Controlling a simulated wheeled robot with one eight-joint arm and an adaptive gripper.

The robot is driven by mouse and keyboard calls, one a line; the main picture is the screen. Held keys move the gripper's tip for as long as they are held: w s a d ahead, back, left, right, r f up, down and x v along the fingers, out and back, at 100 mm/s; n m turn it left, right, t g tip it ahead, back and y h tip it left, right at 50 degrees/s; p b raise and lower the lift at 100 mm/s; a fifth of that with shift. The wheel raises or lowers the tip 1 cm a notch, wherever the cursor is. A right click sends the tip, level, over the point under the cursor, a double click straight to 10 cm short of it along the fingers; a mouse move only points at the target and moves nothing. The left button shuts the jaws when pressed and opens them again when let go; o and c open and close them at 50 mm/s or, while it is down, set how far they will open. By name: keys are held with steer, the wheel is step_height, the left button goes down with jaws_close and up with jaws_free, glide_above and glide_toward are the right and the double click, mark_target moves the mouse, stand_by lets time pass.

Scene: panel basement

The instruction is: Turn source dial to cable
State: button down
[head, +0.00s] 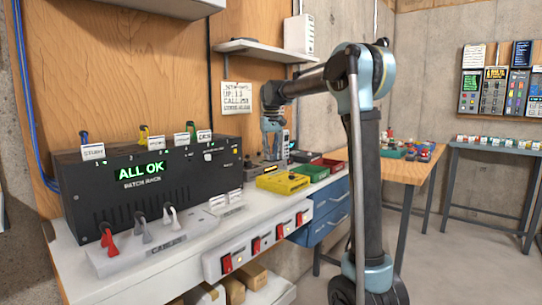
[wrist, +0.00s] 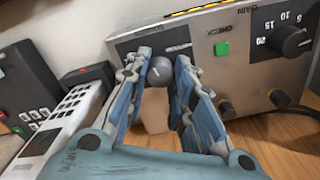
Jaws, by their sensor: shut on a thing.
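In the wrist view, a small round grey dial (wrist: 160,71) sits on the front of a metal device (wrist: 190,38). The fingers of my gripper (wrist: 163,78) are closed on the dial from both sides. The dial's label and pointer are hidden or too small to read, so its setting cannot be told. In the head view, my gripper (head: 272,143) reaches down at the back of the bench, in front of the device (head: 284,150), which is mostly hidden there.
A black numbered dial (wrist: 291,40) and a green button (wrist: 221,49) are on the same device. A white keypad handset (wrist: 58,125) lies beside it. In the head view, a patch rack (head: 150,185) reading ALL OK and a yellow box (head: 283,182) stand on the bench (head: 180,262).

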steer(key=n, duration=0.5)
steer(key=shift+w, duration=0.1)
steer(key=shift+n, duration=0.4)
steer(key=c, duration=1.3)
jaws_free()
steer(key=shift+c, duration=0.2)
steer(key=shift+w+r, duration=0.1)
steer(key=shift+r, duration=3.6)
